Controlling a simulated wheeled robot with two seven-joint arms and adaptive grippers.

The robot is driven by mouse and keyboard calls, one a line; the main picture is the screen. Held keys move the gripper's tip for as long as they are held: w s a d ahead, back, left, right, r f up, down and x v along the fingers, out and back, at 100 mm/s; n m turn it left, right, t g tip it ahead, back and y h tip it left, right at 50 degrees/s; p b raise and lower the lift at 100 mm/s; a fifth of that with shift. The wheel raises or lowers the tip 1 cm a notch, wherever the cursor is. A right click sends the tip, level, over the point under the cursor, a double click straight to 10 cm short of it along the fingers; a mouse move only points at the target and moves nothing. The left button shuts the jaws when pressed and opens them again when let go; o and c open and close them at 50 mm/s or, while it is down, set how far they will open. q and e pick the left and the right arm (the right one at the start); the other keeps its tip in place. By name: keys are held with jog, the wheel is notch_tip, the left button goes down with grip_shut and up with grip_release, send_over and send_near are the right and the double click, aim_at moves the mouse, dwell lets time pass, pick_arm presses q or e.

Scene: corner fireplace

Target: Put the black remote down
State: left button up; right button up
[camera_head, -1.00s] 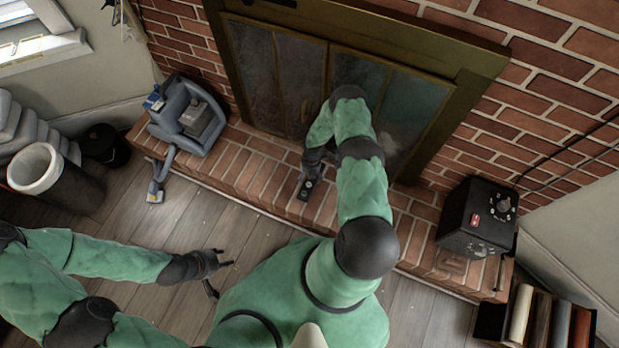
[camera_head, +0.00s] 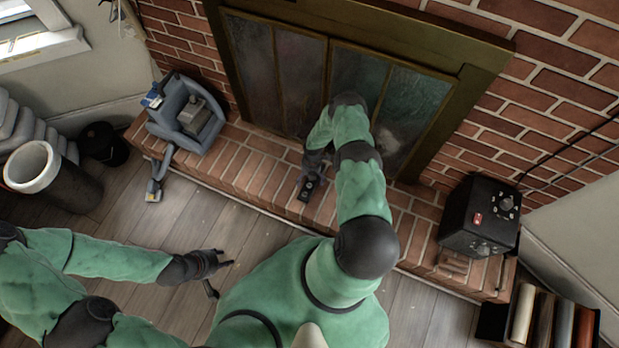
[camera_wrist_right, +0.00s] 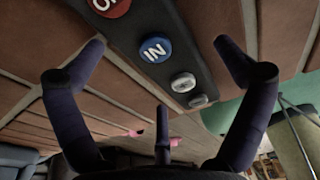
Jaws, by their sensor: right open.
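The black remote (camera_head: 308,187) lies on the brick hearth in front of the fireplace doors. In the right wrist view the remote (camera_wrist_right: 186,62) shows a red button, a blue button marked IN and grey buttons. My right gripper (camera_head: 314,172) is at the remote, seen from above and partly hidden by its own arm. In the right wrist view my right gripper (camera_wrist_right: 158,55) is open, its fingers apart on either side of the remote with gaps visible. My left gripper (camera_head: 222,274) is open and empty over the wooden floor.
The brick hearth (camera_head: 240,170) runs below the fireplace doors (camera_head: 290,85). A blue-grey vacuum-like machine (camera_head: 188,115) stands at its left end. A black box with dials (camera_head: 480,217) stands at its right end. A dark bin (camera_head: 62,185) is at left, books (camera_head: 545,318) at lower right.

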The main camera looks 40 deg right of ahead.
notch_tip(320, 180, up, 12)
jog(key=d+p, duration=0.2)
jog(key=p, duration=0.2)
jog(key=s+a+r+m+y, duration=0.1)
jog(key=a+r+m, duration=0.25)
jog(key=a, duration=0.25)
jog(key=s+a+r+m+t, duration=0.1)
jog(key=a+r+m, duration=0.1)
jog(key=a+m, duration=0.4)
jog(key=s+a+r+m+y, duration=0.1)
jog(key=a+r+m, duration=0.2)
jog(key=a, duration=0.4)
jog(key=s+a+r+m, duration=0.9)
jog(key=s+m, duration=0.1)
jog(key=m, duration=0.3)
jog(key=shift+s+a+r, duration=0.15)
jog(key=shift+s+r, duration=0.25)
